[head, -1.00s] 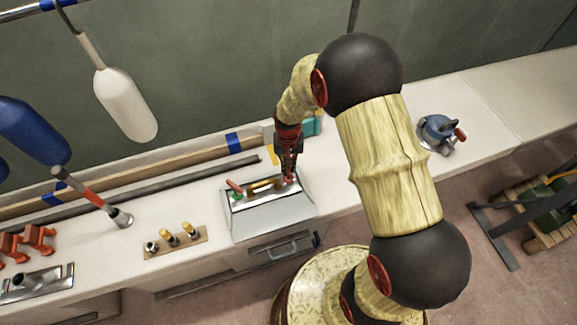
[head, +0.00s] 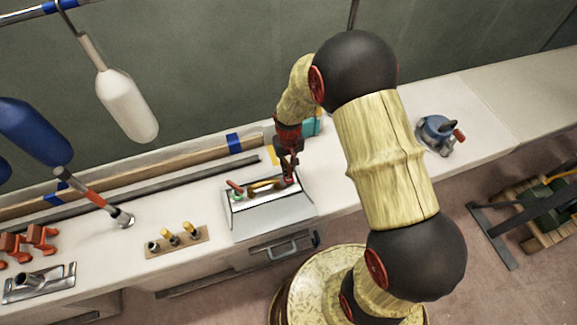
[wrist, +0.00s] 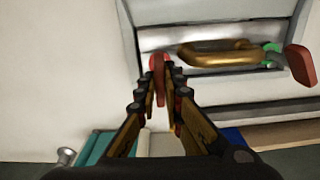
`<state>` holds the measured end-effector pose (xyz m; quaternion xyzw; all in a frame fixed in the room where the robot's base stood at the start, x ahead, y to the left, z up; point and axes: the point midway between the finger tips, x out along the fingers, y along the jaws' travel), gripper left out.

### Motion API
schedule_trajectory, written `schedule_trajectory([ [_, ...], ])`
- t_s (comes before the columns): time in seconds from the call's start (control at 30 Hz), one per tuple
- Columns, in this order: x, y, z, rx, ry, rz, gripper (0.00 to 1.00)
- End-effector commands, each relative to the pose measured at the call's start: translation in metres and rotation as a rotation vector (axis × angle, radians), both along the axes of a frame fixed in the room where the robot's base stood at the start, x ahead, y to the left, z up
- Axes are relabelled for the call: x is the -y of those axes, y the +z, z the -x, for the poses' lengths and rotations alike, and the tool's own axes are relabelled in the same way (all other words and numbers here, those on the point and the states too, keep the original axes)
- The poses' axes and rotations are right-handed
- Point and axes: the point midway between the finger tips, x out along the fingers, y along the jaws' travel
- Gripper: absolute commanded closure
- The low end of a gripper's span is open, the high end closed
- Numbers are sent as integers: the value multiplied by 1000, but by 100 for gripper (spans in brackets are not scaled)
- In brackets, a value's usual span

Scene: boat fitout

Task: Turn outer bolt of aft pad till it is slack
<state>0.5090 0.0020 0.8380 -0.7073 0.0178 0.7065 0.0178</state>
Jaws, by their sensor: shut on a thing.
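A sloped metal housing (head: 272,214) stands on the bench, with a brass bow-shaped fitting (head: 266,185) on its upper face. At the fitting's left end is a bolt with a green collar and a red handle (head: 234,187); this handle also shows at the right of the wrist view (wrist: 300,64). At the other end my gripper (head: 289,177) points down, its fingers closed on a second red handle (wrist: 159,66). The fingers hide part of this handle and whatever lies under it. I cannot tell from the frames how tight either bolt is.
A teal box (head: 312,127) stands behind my gripper. A blue tool (head: 437,132) is at right, with clear bench around it.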

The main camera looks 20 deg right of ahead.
Motion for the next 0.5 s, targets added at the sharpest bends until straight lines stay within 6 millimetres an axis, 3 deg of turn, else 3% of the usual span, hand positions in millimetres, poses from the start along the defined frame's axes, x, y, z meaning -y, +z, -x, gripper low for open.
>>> schedule_trajectory([
  [0.07, 0, -2, 1, -2, -1, 0, 100],
  [0.1, 0, -2, 1, -2, -1, 0, 89],
  [0.3, 0, -1, 1, -2, -1, 0, 78],
  [0.5, 0, -1, 0, -1, -2, 0, 73],
])
